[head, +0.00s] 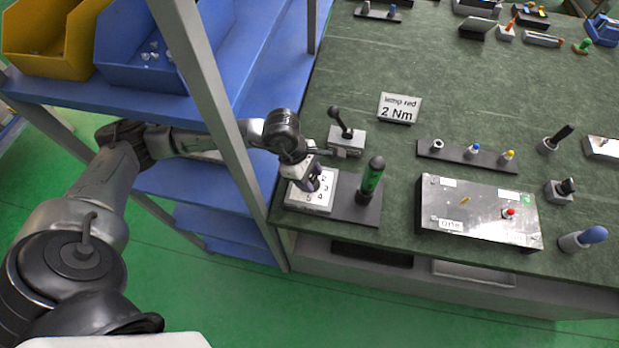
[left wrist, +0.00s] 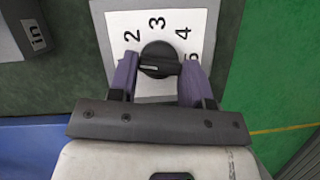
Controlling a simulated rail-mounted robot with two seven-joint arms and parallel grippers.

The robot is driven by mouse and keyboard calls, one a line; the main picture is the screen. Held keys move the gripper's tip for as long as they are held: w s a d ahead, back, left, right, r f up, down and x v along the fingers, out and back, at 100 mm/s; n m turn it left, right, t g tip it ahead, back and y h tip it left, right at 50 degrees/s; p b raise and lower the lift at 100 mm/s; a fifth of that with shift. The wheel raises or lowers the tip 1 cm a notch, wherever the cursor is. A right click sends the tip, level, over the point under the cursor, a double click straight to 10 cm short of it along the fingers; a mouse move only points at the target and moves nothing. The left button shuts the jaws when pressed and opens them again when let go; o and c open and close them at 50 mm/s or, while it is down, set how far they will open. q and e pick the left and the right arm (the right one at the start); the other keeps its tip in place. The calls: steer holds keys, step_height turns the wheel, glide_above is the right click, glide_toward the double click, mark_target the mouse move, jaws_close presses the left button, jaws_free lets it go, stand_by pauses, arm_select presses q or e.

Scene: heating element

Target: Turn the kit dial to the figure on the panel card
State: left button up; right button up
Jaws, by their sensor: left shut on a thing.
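The kit dial is a black knob (left wrist: 160,58) on a white plate (left wrist: 112,20) with figures 2, 3, 4 and 5 showing around it. In the head view the plate (head: 296,197) sits at the bench's left front corner, on a dark base with a green-handled tool (head: 372,175). My left gripper (head: 314,182) is over the plate; its purple fingers (left wrist: 160,76) are shut on the knob from both sides. The knob's bar lies roughly crosswise; its pointed figure is not clear. The panel card (head: 399,108) reads "lamp red 2 Nm". My right gripper is not in view.
A metal panel box (head: 478,207) with a red button stands right of the kit. A small block with a black lever (head: 346,140) stands behind it. A dark rack (head: 467,155) holds capped pieces. Blue shelving (head: 262,80) with a post flanks my left arm.

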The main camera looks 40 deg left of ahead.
arm_select(q)
steer(key=m+g+b, duration=0.1)
steer(key=m+b, duration=0.1)
steer(key=m, duration=0.1)
steer(key=shift+w+f, duration=0.1)
steer(key=shift+w, duration=0.05)
steer(key=shift+m+g+b, duration=0.6)
steer(key=shift+m+b, duration=0.3)
steer(key=shift+m, duration=0.4)
steer(key=shift+w+m, duration=0.1)
steer(key=shift+m, duration=0.4)
steer(key=shift+r+b, duration=0.2)
steer(key=shift+b, duration=0.1)
steer(key=o, duration=0.9)
steer(key=shift+p+v, duration=0.55)
steer(key=shift+v, duration=3.2)
steer(key=shift+w+f, duration=0.1)
